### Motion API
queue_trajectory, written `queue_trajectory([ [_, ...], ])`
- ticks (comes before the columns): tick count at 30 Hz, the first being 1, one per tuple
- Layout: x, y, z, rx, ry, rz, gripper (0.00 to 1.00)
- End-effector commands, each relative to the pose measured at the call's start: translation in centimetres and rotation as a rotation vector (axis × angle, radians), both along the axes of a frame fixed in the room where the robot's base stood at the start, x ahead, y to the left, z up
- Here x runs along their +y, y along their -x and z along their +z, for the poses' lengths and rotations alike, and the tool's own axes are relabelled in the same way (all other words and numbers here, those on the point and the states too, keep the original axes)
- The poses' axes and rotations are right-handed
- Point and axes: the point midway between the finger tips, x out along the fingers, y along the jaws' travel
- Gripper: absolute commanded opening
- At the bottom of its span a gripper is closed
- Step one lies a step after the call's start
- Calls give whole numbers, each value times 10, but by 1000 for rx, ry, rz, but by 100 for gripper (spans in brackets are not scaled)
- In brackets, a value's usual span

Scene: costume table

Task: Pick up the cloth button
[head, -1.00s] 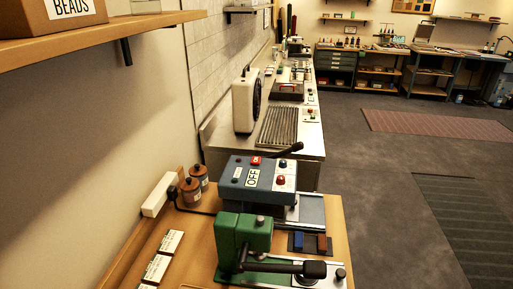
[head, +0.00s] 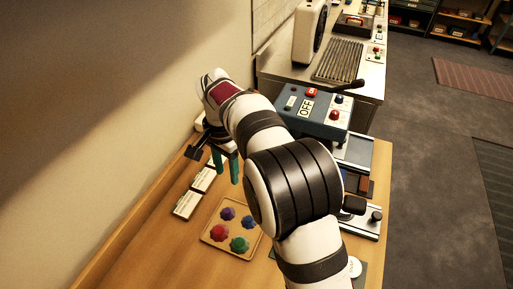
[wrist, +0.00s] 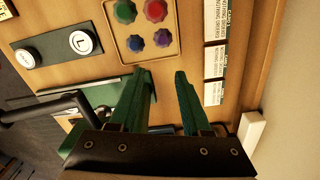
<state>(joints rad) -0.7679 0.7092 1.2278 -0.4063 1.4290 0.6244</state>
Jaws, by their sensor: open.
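A wooden tray (head: 232,230) holds rounded, lobed pieces: purple (head: 227,214), blue (head: 248,222), red (head: 220,232) and green (head: 239,244). I cannot tell which of these is the cloth button. My gripper (head: 226,172) is open and empty above the table, on the far side of the tray in the head view. In the wrist view its green fingers (wrist: 162,75) point toward the tray, just short of its edge in the picture.
White label cards (head: 187,205) lie between the tray and the wall. A blue machine marked OFF (head: 313,112) stands at the back right. A green press (wrist: 90,112) is beside the fingers in the wrist view. My arm hides part of the table.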

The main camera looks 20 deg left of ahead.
Motion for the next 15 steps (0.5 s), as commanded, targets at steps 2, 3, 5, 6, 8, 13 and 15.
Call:
queue_trajectory([
  [2,10,1,-12,-2,4,5,48],
  [3,11,2,-21,-1,4,5,48],
  [5,10,2,-37,-1,4,4,48],
  [6,10,2,-50,0,5,4,48],
  [8,9,2,-67,0,5,4,48],
  [13,9,2,-103,-2,3,4,48],
  [15,9,2,-111,-1,2,3,48],
])
